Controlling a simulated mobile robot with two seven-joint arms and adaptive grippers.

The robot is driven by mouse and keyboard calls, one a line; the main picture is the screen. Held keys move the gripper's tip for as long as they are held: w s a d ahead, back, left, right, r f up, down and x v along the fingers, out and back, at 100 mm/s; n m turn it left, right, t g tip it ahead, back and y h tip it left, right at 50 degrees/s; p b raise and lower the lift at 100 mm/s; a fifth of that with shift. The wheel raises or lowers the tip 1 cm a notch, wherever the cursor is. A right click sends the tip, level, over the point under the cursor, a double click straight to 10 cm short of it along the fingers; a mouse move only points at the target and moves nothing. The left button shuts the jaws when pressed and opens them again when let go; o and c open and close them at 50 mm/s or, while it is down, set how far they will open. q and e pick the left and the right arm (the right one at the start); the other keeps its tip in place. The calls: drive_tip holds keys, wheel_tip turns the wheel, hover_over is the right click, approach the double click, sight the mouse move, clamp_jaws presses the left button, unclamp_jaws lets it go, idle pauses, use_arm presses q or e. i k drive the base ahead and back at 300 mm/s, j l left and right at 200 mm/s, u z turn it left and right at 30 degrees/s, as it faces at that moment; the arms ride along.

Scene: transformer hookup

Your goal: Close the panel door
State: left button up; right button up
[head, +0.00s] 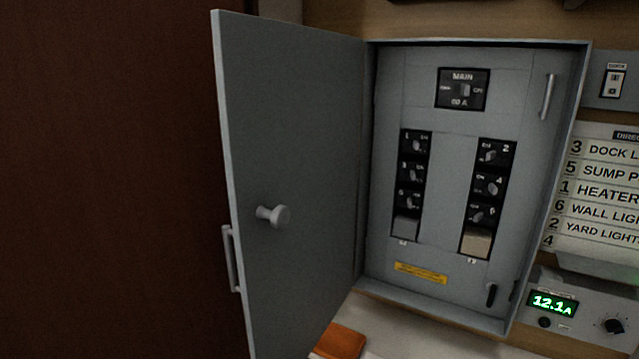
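The grey panel door (300,130) stands wide open, swung out to the left of its box. It is hinged along the box's left edge. A round knob (273,215) sits on its inner face, and a bar handle (231,258) shows past its free edge. The open panel box (448,278) shows a MAIN switch (463,90), two columns of numbered breakers (413,172) and a yellow label (420,272). Neither of my grippers is in view.
A circuit directory (600,190) and a switch (613,84) are right of the box. A meter reading 12.1 A (553,304) sits at lower right. An orange object (340,342) lies on the pale surface below the door. A dark brown surface (110,180) fills the left.

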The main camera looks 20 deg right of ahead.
sight(289, 95)
drive_tip(key=z, duration=0.8)
drive_tip(key=k+j+z, duration=0.1)
drive_tip(key=j+z, duration=0.2)
drive_tip(key=z, duration=0.15)
drive_tip(key=k+j+z, duration=0.1)
drive_tip(key=j+z, duration=0.15)
drive_tip(key=z, duration=0.15)
drive_tip(key=k+j, duration=0.2)
drive_tip(key=k+l, duration=0.1)
drive_tip(key=l, duration=0.2)
drive_tip(key=k+l+u, duration=0.1)
drive_tip(key=l, duration=0.55)
drive_tip(key=k+u, duration=0.05)
